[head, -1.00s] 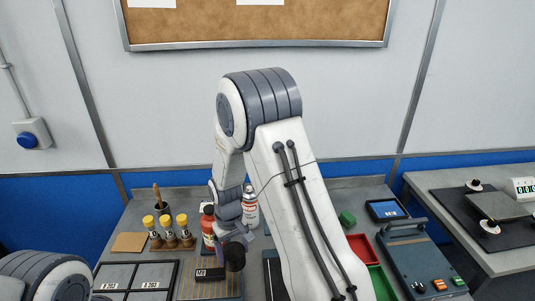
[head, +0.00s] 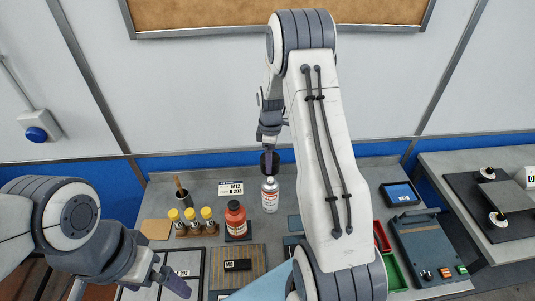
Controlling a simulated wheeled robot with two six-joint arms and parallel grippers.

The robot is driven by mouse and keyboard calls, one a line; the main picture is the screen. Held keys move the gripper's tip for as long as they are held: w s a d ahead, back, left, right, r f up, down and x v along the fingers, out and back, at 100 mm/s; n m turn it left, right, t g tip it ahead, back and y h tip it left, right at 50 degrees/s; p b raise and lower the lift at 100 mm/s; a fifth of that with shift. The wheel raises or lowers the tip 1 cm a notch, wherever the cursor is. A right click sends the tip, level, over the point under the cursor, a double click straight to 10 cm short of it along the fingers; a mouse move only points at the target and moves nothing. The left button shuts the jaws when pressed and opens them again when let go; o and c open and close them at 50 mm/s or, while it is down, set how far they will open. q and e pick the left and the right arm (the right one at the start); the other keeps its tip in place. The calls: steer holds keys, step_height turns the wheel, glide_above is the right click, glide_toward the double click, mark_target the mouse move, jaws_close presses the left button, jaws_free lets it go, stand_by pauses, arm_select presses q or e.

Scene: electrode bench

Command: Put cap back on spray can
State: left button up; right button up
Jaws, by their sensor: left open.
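The spray can (head: 270,197) stands upright on the bench, white and silver with a red label. A dark, rounded cap (head: 269,162) is right at the can's top. My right gripper (head: 269,150) is above the can and appears shut on the cap, though its fingers are small and partly hidden by my arm. I cannot tell whether the cap touches the can or hovers just above it. My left gripper (head: 158,278) is open and empty at the lower left, over the near bench area.
A red bottle (head: 235,218) stands just left of the can. Yellow-topped holders (head: 190,215) are farther left. A black block (head: 238,265) lies on a striped mat in front. Red (head: 381,238) and green (head: 395,272) trays and a blue-grey device (head: 432,250) are right.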

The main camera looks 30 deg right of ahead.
mark_target(271, 178)
steer(key=shift+f+b, duration=1.85)
steer(key=shift+f, duration=1.2)
steer(key=shift+s+d+f, duration=0.1)
steer(key=shift+f, duration=0.05)
steer(key=o, duration=1.1)
steer(key=shift+o, duration=0.2)
steer(key=shift+r+p, duration=2.4)
steer(key=shift+r, duration=1.1)
